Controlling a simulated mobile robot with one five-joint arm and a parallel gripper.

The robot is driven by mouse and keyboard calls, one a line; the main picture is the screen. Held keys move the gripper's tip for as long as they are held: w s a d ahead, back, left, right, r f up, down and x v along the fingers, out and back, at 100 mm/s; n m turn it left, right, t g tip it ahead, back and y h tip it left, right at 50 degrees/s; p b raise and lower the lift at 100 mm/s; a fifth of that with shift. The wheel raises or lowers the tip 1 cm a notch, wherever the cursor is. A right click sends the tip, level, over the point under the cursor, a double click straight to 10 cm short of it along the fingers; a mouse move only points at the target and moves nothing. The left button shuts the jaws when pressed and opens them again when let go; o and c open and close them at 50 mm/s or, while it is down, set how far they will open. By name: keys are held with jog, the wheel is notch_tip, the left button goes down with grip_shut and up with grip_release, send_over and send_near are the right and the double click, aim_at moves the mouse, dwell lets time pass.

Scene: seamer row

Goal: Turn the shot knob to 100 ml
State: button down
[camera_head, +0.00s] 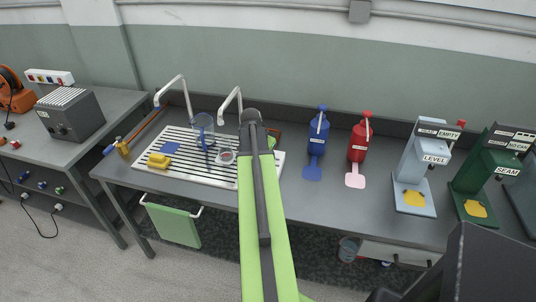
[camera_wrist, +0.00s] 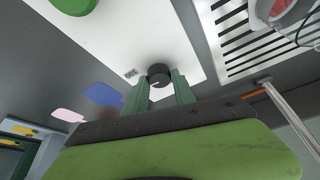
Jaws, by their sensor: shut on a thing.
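In the wrist view a small dark round knob (camera_wrist: 158,72) stands on a white panel, with a small printed label (camera_wrist: 131,73) beside it, too small to read. My gripper (camera_wrist: 160,84) has its two green fingers on either side of the knob and is shut on it. A short pale mark shows on the knob's near side; I cannot read a setting from it. In the head view my green arm reaches over the bench and hides the knob and my fingers.
To the right stand a blue dispenser (camera_head: 319,131), a red dispenser (camera_head: 360,141), a pale-blue LEVEL machine (camera_head: 413,168) and a green SEAM machine (camera_head: 484,175). Bare bench lies between them.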

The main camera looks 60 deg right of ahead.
jog(key=m, duration=0.1)
jog(key=m+g, duration=0.1)
jog(key=m, duration=0.2)
jog(key=shift+w+a+m+g+y, duration=0.1)
jog(key=shift+w+m+g+y, duration=0.2)
jog(key=shift+m+g, duration=0.1)
dwell(0.5)
jog(key=c, duration=1.1)
grip_release()
jog(key=shift+o, duration=0.3)
jog(key=p+v, duration=1.6)
jog(key=v, duration=0.1)
jog(key=shift+r, duration=0.2)
